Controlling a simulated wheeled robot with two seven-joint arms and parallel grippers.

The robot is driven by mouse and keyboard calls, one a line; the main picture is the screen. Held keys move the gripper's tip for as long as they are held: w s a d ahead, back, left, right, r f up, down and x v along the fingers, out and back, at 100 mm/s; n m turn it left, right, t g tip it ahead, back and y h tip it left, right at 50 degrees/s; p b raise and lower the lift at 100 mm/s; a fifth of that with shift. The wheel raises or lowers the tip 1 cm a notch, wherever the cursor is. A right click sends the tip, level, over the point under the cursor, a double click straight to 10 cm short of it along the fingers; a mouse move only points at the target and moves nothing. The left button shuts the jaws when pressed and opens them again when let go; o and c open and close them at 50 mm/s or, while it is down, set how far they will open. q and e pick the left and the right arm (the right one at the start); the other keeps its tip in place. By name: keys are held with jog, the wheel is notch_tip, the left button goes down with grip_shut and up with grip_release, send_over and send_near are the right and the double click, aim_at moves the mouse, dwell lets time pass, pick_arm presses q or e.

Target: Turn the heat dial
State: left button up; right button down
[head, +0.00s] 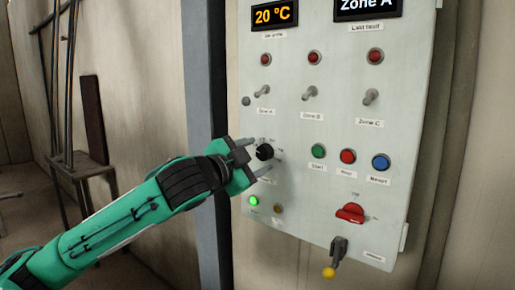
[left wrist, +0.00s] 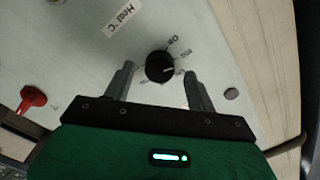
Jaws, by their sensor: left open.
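The heat dial is a round black knob (head: 264,152) on the left side of the light grey control panel (head: 335,210), with small printed marks around it. My left gripper (head: 254,157) is at the dial, its fingers pointing at the panel, one above and one below the knob. In the left wrist view the dial (left wrist: 160,66) shows just ahead of and between the two spread fingertips (left wrist: 160,85), with a gap on each side. A "Heat C" label (left wrist: 124,20) shows near it. My right gripper is in neither view.
The panel holds toggle switches (head: 310,93), a green button (head: 318,151), red and blue buttons, a red rotary switch (head: 350,213) and a yellow-tipped lever (head: 329,272). A lit green lamp (head: 254,201) sits below the dial. The display (head: 273,16) reads 20 °C.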

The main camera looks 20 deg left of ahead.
pick_arm(q)
jog(key=shift+w+d, duration=0.25)
jog(key=shift+w, duration=0.35)
jog(key=c, duration=1)
